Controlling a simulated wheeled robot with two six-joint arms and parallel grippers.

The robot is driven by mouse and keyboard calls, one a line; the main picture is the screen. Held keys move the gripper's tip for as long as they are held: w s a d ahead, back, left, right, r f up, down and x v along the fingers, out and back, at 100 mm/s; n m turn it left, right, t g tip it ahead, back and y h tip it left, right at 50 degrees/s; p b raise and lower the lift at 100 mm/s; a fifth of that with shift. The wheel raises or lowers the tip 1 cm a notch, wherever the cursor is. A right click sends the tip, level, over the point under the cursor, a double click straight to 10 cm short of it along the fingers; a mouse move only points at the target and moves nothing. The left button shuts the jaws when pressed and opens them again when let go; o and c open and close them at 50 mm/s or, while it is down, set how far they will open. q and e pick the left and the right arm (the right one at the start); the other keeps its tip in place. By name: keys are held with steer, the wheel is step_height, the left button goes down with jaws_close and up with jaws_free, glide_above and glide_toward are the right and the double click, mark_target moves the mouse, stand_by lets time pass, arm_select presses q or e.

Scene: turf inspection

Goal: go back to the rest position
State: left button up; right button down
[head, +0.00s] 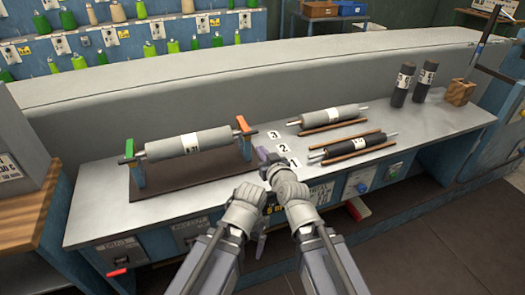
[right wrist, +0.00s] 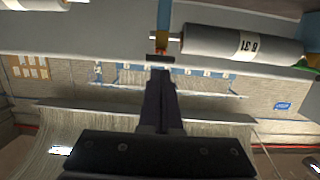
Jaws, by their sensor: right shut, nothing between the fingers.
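My right gripper (head: 262,154) is over the bench, just right of the roller stand's orange-topped post. In the right wrist view its dark fingers (right wrist: 160,72) are together with nothing between them. My left gripper (head: 261,246) is low in front of the bench edge, mostly hidden by my own wrists, so its fingers cannot be made out. A grey roller with a white label (head: 188,142) lies across the stand (head: 138,175), apart from both grippers. The roller also shows in the right wrist view (right wrist: 215,42).
A grey roller (head: 333,118) and a black roller (head: 355,146) lie on wooden rails at the right. Two dark cylinders (head: 402,85) (head: 425,80) stand behind them, near a wooden block (head: 460,92). A long grey panel (head: 200,88) runs along the bench back.

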steer(key=s+d+f+g+h, duration=0.1)
steer(key=s+d+f+g, duration=0.15)
steer(key=f, duration=0.35)
steer(key=s+d+f+g+h, duration=0.1)
steer(key=d+f+g, duration=0.3)
steer(key=f, duration=0.1)
steer(key=s+d+f+m+g+h, duration=0.2)
steer(key=s+d+f+g, duration=0.15)
steer(key=s+d, duration=0.25)
steer(key=s+d+f+m+g+h, duration=0.2)
steer(key=s+d+f+g, duration=0.15)
steer(key=s+d, duration=0.25)
steer(key=s+a+r+n+g+p, duration=0.1)
steer(key=s+a+r+n+p, duration=0.2)
steer(key=s+a+r+p, duration=0.3)
steer(key=a+r+p, duration=0.2)
steer(key=a, duration=0.3)
steer(key=shift+r+n+h, duration=0.3)
steer(key=shift+h, duration=0.1)
steer(key=shift+g, duration=0.25)
